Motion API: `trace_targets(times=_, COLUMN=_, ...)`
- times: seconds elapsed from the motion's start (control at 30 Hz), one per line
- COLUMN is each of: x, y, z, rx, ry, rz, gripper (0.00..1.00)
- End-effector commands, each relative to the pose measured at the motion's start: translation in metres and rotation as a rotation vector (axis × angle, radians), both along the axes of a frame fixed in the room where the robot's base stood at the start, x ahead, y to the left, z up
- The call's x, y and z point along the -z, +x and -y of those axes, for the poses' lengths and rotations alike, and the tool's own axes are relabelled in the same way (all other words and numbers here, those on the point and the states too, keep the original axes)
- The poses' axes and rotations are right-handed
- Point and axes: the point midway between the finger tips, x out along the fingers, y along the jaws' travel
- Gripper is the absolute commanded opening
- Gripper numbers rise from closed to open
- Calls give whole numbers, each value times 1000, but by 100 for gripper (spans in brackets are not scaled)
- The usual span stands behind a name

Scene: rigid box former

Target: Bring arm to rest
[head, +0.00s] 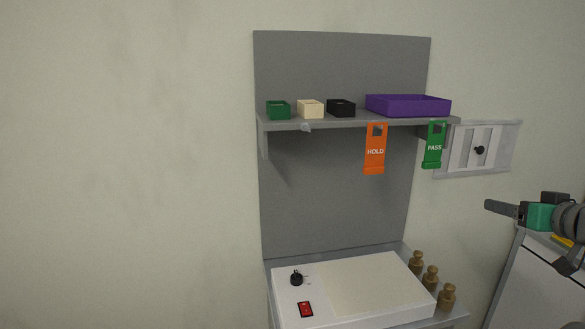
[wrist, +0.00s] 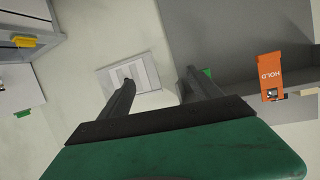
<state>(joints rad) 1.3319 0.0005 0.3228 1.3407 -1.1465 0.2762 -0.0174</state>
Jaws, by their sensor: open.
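My gripper (head: 497,208) is at the right side of the head view, in front of the wall and clear of the shelf. In the wrist view its two dark fingers (wrist: 158,88) stand apart with nothing between them. My green gripper body fills the bottom of that view. The far part of my arm runs out of the head view at the right edge.
A shelf (head: 350,124) holds small green, cream and black boxes and a purple tray (head: 407,105). Orange HOLD (head: 374,160) and green PASS (head: 434,155) tags hang below. A white machine (head: 350,290), several brown pegs (head: 431,277) and a wall panel (head: 500,150) are nearby.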

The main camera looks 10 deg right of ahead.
Motion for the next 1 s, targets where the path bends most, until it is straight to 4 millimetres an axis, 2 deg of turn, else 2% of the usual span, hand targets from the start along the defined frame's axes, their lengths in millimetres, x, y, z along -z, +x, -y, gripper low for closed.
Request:
trace_targets(times=0.17, x=72, y=-26, z=29, rx=141, ry=121, rz=-158, gripper=74)
trace_targets(times=0.23, x=109, y=-44, z=37, rx=212, ry=188, rz=-240, gripper=74)
trace_targets(times=0.27, x=127, y=-54, z=39, rx=248, ry=223, rz=-282, gripper=74)
trace_targets(times=0.3, x=153, y=-71, z=40, rx=302, ry=275, rz=-347, gripper=74)
trace_targets(times=0.37, x=194, y=-102, z=32, rx=391, ry=362, rz=-454, gripper=74)
trace_targets(times=0.4, x=220, y=-121, z=18, rx=442, ry=423, rz=-535, gripper=74)
trace_targets(times=0.47, x=254, y=-142, z=-17, rx=497, ry=499, rz=-660, gripper=74)
trace_targets(times=0.53, x=284, y=-159, z=-69, rx=528, ry=556, rz=-805, gripper=74)
trace_targets(times=0.63, x=310, y=-172, z=-154, rx=512, ry=554, rz=-986, gripper=74)
trace_targets(times=0.7, x=317, y=-173, z=-205, rx=457, ry=489, rz=-1055, gripper=74)
trace_targets(times=0.77, x=317, y=-166, z=-241, rx=381, ry=411, rz=-1076, gripper=74)
trace_targets(times=0.8, x=315, y=-159, z=-266, rx=309, ry=355, rz=-1078, gripper=74)
trace_targets(times=0.87, x=307, y=-144, z=-302, rx=186, ry=268, rz=-1062, gripper=74)
trace_targets(times=0.93, x=288, y=-124, z=-338, rx=54, ry=172, rz=-1018, gripper=74)
trace_targets(times=1.0, x=275, y=-113, z=-372, rx=-58, ry=102, rz=-987, gripper=74)
